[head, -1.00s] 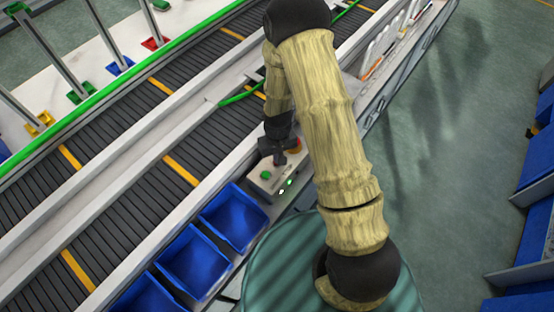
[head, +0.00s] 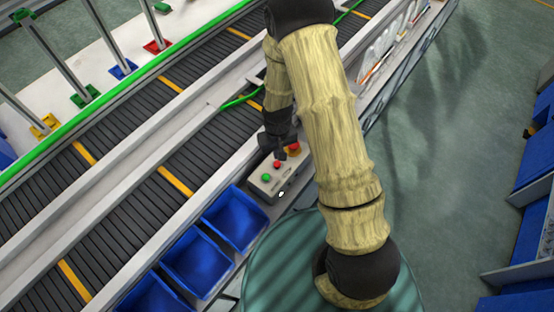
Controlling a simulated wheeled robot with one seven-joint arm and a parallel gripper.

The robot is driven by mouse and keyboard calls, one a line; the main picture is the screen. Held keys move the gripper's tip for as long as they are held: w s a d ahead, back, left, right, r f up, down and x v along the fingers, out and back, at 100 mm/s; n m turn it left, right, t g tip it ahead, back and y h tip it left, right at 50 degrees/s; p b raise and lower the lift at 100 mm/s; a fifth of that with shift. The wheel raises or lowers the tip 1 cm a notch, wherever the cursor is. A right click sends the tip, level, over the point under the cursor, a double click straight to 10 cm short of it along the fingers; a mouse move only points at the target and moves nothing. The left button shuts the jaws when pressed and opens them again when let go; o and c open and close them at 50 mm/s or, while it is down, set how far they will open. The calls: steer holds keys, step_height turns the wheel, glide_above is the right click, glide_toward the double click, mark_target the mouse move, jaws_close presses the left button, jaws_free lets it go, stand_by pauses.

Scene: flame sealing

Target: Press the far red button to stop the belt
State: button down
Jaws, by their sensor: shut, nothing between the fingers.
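A pale control box (head: 268,189) stands beside the near belt. On its top are a green button (head: 266,177), a small red button (head: 277,164) farther from me, and a larger red button with some yellow (head: 294,149) at the far end, partly covered. My black gripper (head: 281,156) is shut and empty, pointing down just beyond the small red button and beside the larger one. Whether its tip touches anything cannot be told. The near belt (head: 213,143) has yellow stripes.
Blue bins (head: 234,218) line the belt's near side, left of the box. A second belt (head: 130,118) runs farther back. Open floor (head: 450,150) lies to the right.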

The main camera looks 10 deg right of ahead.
steer(key=shift+r+p, duration=1)
steer(key=shift+r, duration=0.7)
step_height(320, 180, up, 13)
steer(key=m+t, duration=0.1)
glide_above(278, 163)
steer(key=s+d, duration=0.3)
steer(key=d, duration=0.2)
steer(key=s+d+r+m+t, duration=0.1)
steer(key=s+d+r+m, duration=0.1)
steer(key=s+d+r, duration=0.2)
steer(key=s+r, duration=0.3)
steer(key=r, duration=0.2)
steer(key=shift+s+r+t, duration=0.15)
steer(key=shift+s+t, duration=0.05)
steer(key=shift+t, duration=0.1)
steer(key=shift+a, duration=0.1)
stand_by(0.6)
